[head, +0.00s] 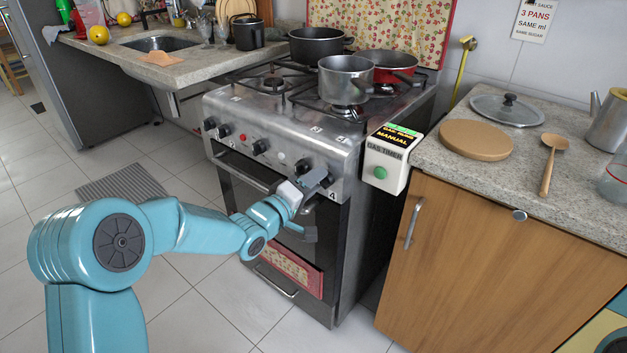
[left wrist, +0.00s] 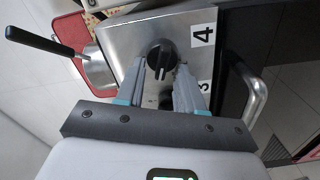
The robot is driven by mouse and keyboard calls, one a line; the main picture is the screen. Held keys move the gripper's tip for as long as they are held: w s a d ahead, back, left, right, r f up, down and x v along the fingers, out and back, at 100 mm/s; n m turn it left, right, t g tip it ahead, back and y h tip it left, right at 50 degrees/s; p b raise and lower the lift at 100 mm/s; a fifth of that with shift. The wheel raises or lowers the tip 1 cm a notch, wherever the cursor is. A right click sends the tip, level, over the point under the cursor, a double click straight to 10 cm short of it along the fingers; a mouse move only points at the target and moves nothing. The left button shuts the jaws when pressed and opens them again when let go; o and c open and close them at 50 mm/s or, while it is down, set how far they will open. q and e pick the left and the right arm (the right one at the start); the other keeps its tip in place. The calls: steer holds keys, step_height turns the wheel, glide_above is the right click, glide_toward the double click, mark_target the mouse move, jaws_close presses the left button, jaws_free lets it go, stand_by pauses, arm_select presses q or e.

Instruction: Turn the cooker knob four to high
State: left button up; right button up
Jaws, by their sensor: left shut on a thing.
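The cooker (head: 285,120) stands in the middle of the head view, with a row of black knobs along its steel front. Knob four is the rightmost, beside the label 4 (head: 332,196); my gripper largely hides it there. In the left wrist view, the black knob four (left wrist: 160,56) shows next to its large 4 label (left wrist: 203,34). My left gripper (head: 318,180) is at this knob, its fingers (left wrist: 157,76) on either side of it and shut on it. The knob's exact setting is hard to tell. My right gripper is not in view.
A grey pot (head: 345,78), a red pan (head: 388,62) and a black pot (head: 316,44) stand on the hob. The gas timer box (head: 388,160) sits close to the right of the knobs. The oven door handle (head: 240,165) runs below them.

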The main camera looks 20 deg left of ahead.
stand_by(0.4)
arm_select(q)
steer(key=o, duration=1)
steer(key=p+v, duration=0.1)
steer(key=v, duration=1.5)
steer(key=shift+s, duration=0.2)
